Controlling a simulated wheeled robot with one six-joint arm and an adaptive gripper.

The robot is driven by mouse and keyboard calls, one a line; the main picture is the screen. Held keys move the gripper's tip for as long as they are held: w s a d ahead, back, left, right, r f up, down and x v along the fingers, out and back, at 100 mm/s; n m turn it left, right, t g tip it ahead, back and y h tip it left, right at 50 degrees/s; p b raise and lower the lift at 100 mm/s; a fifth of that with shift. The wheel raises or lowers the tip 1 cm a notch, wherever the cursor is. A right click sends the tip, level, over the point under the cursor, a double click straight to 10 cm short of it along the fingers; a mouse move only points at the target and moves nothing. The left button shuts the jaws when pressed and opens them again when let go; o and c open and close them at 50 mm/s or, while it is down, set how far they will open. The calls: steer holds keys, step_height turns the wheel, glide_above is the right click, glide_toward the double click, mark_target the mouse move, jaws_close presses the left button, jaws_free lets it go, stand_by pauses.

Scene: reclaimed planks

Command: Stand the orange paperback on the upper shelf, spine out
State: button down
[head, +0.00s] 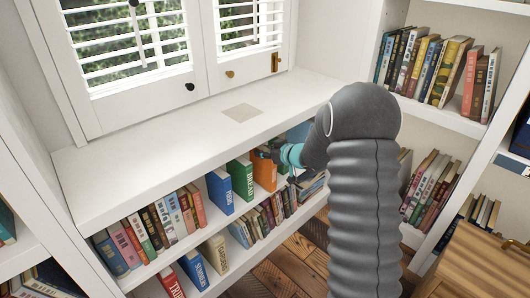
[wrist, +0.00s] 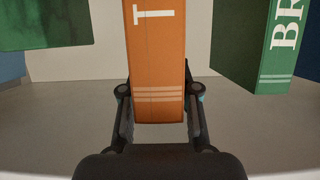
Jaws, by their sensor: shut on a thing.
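The orange paperback (head: 265,173) stands roughly upright in the upper row of the low shelf unit (head: 140,225), under the white top board. Its spine faces out into the room. My gripper (head: 277,152) is at its upper part, shut on it. In the wrist view the orange paperback (wrist: 157,60) fills the middle between the two dark fingers of my gripper (wrist: 158,98), with a white letter and pale bands on its spine. Whether its lower edge touches the shelf board is not clear.
The green BREAD book (head: 241,177) stands close to its left, and the blue PERU book (head: 220,190) further left. BREAD also shows at right in the wrist view (wrist: 262,45); another green book (wrist: 45,22) is at left. The white top board (head: 170,145) is mostly bare.

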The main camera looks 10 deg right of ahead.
steer(key=shift+f, duration=0.15)
steer(key=c, duration=0.8)
jaws_free()
steer(key=shift+o, duration=0.2)
